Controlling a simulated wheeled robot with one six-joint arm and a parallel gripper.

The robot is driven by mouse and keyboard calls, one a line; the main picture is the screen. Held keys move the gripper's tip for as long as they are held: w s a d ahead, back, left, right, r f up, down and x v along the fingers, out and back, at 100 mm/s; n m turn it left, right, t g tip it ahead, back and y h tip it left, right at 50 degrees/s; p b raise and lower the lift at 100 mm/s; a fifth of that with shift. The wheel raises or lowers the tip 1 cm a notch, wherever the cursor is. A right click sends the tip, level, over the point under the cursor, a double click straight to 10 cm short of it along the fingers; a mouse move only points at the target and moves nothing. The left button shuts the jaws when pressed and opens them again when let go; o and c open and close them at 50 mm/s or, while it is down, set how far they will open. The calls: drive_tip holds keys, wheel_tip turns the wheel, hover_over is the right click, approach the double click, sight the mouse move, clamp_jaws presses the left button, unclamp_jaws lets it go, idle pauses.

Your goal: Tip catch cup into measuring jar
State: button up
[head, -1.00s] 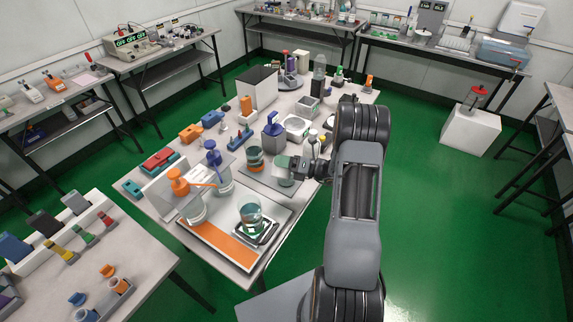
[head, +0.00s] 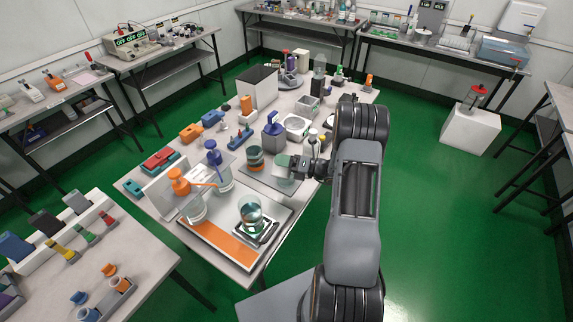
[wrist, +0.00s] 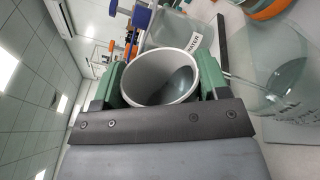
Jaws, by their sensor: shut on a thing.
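My gripper (wrist: 158,88) is shut on the catch cup (wrist: 150,68), a grey cup held between its green fingers. The wrist view is rolled on its side, and the cup's mouth faces the camera, with a darker patch inside on the right. A clear glass vessel (wrist: 275,65), apparently the measuring jar, lies to the right of the cup in that view, below the cup in the room.
A banded glass jar (head: 255,160) stands just left of my gripper. A glass beaker (head: 250,210) sits on a scale nearer me. Bottles and blocks crowd the table behind.

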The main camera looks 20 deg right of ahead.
drive_tip(key=shift+w+d+f+m+p, duration=0.1)
drive_tip(key=shift+w+d+m+p, duration=0.05)
drive_tip(key=shift+m+p, duration=0.8)
drive_tip(key=shift+w+d+f+m+p, duration=0.1)
drive_tip(key=shift+w+m+p, duration=0.05)
drive_tip(key=shift+m+p, duration=0.75)
idle(6.2)
